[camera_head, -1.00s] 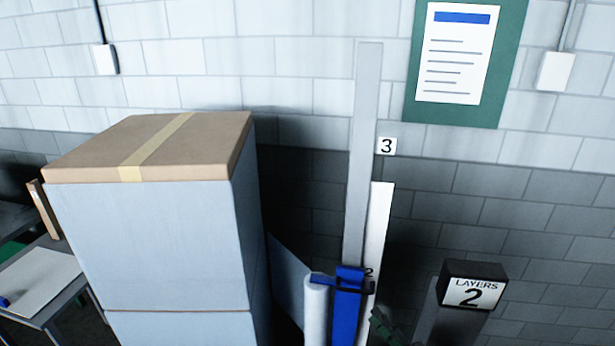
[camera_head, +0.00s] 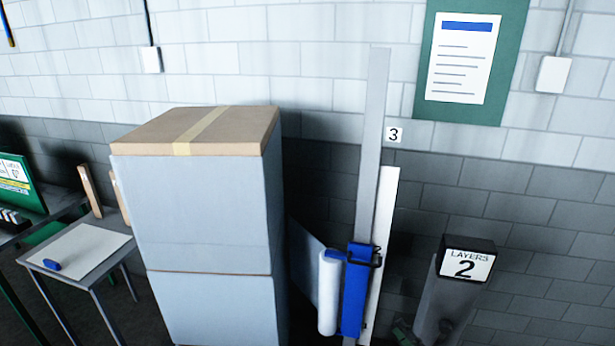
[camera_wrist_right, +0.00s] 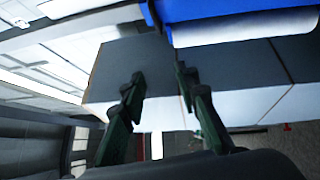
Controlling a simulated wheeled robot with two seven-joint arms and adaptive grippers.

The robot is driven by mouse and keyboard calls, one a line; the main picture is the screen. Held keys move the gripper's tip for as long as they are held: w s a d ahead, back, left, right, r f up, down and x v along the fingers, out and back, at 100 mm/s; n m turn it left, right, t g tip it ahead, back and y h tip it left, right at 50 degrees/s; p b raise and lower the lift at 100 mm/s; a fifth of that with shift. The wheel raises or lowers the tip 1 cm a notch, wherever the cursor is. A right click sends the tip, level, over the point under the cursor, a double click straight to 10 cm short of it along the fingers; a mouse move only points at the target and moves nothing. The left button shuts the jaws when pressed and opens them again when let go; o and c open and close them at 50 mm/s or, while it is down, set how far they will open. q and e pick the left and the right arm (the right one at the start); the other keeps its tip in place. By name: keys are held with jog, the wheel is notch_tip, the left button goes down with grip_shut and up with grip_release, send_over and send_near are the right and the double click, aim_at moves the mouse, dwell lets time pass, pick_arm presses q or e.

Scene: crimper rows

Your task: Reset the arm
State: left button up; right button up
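A grey upright mast (camera_head: 372,150) stands right of a wrapped stack (camera_head: 205,215) topped by a taped brown carton (camera_head: 225,132). On the mast is a blue carriage (camera_head: 354,300) near the mark 2. It holds a white film roll (camera_head: 328,295), and a sheet of film reaches from the roll toward the stack. My left gripper is not in view.
A black-topped sign (camera_head: 468,264) reading LAYERS 2 stands on a post at the lower right. A small table (camera_head: 105,245) with a blue object (camera_head: 52,265) is at the left. A block wall with a green notice board (camera_head: 510,40) is behind.

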jog(key=d+f+m+g+h, duration=0.1)
jog(key=d+f+m+h, duration=0.25)
jog(key=f, duration=0.75)
jog(key=d+f+m+g+h, duration=0.15)
jog(key=d+f+m, duration=0.3)
jog(key=f, duration=0.65)
jog(key=s+d+f+m+g+h, duration=0.25)
jog(key=s+f, duration=0.25)
jog(key=f, duration=0.6)
jog(key=s+d+f+m+g+h, duration=0.1)
jog(key=s+d+f+m, duration=0.2)
jog(key=s+f, duration=0.55)
jog(key=s+f+m+g, duration=0.5)
jog(key=s+f, duration=1)
jog(key=f, duration=0.4)
jog(key=s+a+f+m+g, duration=0.1)
jog(key=s+a+f, duration=0.1)
jog(key=s, duration=0.7)
jog(key=s+a+f+m+g, duration=0.2)
jog(key=s+f, duration=0.2)
jog(key=s, duration=0.5)
jog(key=s+a+f+m+g, duration=0.1)
jog(key=s+f, duration=0.3)
jog(key=s, duration=0.5)
jog(key=shift+a+g, duration=0.6)
jog(key=shift+a, duration=0.3)
